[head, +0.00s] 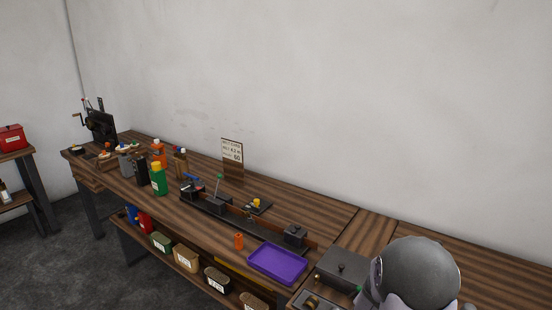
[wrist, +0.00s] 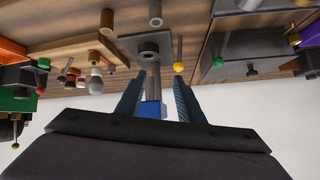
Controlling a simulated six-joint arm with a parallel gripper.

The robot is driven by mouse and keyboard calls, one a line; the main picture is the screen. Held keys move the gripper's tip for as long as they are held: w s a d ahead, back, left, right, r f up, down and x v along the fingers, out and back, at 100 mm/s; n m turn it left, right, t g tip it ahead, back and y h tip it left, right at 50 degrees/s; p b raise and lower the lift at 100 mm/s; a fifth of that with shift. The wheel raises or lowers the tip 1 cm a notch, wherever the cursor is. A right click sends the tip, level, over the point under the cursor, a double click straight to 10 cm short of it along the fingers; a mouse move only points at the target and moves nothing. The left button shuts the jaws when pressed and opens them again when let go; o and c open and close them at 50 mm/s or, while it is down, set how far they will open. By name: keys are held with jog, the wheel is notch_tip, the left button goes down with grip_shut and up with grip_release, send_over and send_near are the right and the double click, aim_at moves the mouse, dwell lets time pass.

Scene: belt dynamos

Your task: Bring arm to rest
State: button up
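My gripper (wrist: 160,78) shows in the wrist view with its two blue-grey fingers spread apart. A silver post (wrist: 153,70) with a blue part (wrist: 152,108) at its end shows between the fingers. Gaps show beside it, and it seems to lie beyond them; its distance is unclear. A grey rounded part of my arm (head: 421,271) shows at the lower right of the head view. My gripper cannot be made out in the head view.
The long wooden bench (head: 345,222) runs along the wall. It bears several bottles, a green bottle (head: 158,180), a purple tray (head: 277,264), an orange cylinder (head: 239,241), a sign (head: 232,150) and a grey box (head: 342,268). Labelled bins (head: 186,258) stand on the shelf below.

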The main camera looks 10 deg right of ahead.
jog(key=s+a+r+n+g+y, duration=0.15)
jog(key=a+n+y, duration=0.25)
jog(key=a, duration=0.6)
jog(key=s+a+f+n+y, duration=0.1)
jog(key=s+a+n+y, duration=0.15)
jog(key=a, duration=0.85)
jog(key=s+a+r+n+g+y, duration=0.1)
jog(key=s+a+n+g, duration=0.2)
jog(key=s, duration=0.5)
jog(key=s+a+r+n+g+y, duration=0.1)
jog(key=s+a+n+g, duration=0.15)
jog(key=s, duration=0.55)
notch_tip(320, 180, down, 35)
jog(key=b, duration=3.5)
jog(key=shift+w+n, duration=0.25)
jog(key=shift+n, duration=0.05)
jog(key=shift+r+h, duration=0.1)
jog(key=shift+h, duration=0.15)
